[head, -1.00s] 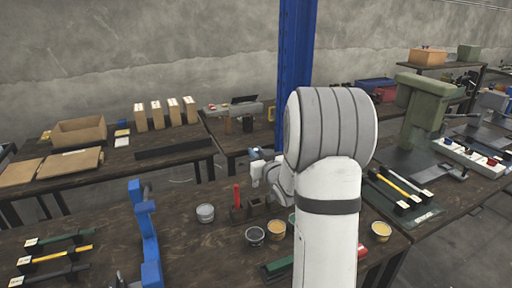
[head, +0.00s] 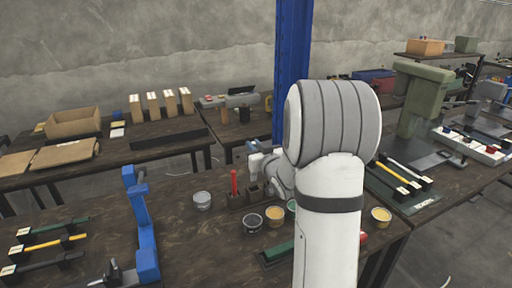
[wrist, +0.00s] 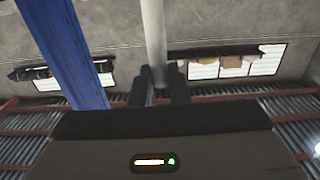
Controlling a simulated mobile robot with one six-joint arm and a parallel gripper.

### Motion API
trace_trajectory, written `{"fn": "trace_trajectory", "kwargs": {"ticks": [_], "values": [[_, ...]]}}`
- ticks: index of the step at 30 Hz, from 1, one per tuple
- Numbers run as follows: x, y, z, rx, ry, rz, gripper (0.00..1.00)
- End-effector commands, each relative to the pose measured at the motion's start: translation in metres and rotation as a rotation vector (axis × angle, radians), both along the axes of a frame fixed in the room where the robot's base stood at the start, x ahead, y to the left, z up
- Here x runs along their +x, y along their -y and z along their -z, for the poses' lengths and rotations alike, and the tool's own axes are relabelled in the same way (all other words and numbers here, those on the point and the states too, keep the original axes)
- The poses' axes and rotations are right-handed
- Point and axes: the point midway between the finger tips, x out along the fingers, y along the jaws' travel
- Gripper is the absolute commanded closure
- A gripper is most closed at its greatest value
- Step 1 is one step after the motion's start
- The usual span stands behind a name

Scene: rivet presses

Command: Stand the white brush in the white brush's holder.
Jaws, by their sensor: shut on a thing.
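In the wrist view, my gripper (wrist: 160,86) is shut on a pale rod (wrist: 155,35), which looks like the white brush's handle. The rod runs from between the fingers to the top edge. In the head view, my arm hides most of my gripper and the brush. Dark brown holders stand on the middle table. One holder (head: 236,200) has a red brush (head: 234,183) upright in it. Another holder (head: 254,193) beside it is partly behind my wrist. I cannot tell which holder is the white brush's, or whether the held brush touches one.
Paint tins stand close around: a pale one (head: 202,201), a dark one (head: 252,224), a yellow one (head: 275,216) and another yellow one (head: 381,216). A blue frame (head: 146,230) stands at left and a green press (head: 418,95) at right. The table between frame and tins is clear.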

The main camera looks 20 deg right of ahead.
Motion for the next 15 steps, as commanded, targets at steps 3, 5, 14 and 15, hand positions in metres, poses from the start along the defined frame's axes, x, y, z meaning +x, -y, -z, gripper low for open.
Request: {"fn": "trace_trajectory", "kwargs": {"ticks": [3, 5, 14, 15], "values": [[0.000, 0.000, 0.013, 0.000, 0.000, 0.001, 1.00], [0.000, 0.001, 0.018, 0.000, 0.000, 0.001, 1.00], [0.000, 0.001, 0.039, -0.001, 0.000, 0.002, 1.00], [0.000, 0.001, 0.042, -0.001, 0.000, 0.002, 1.00]]}}
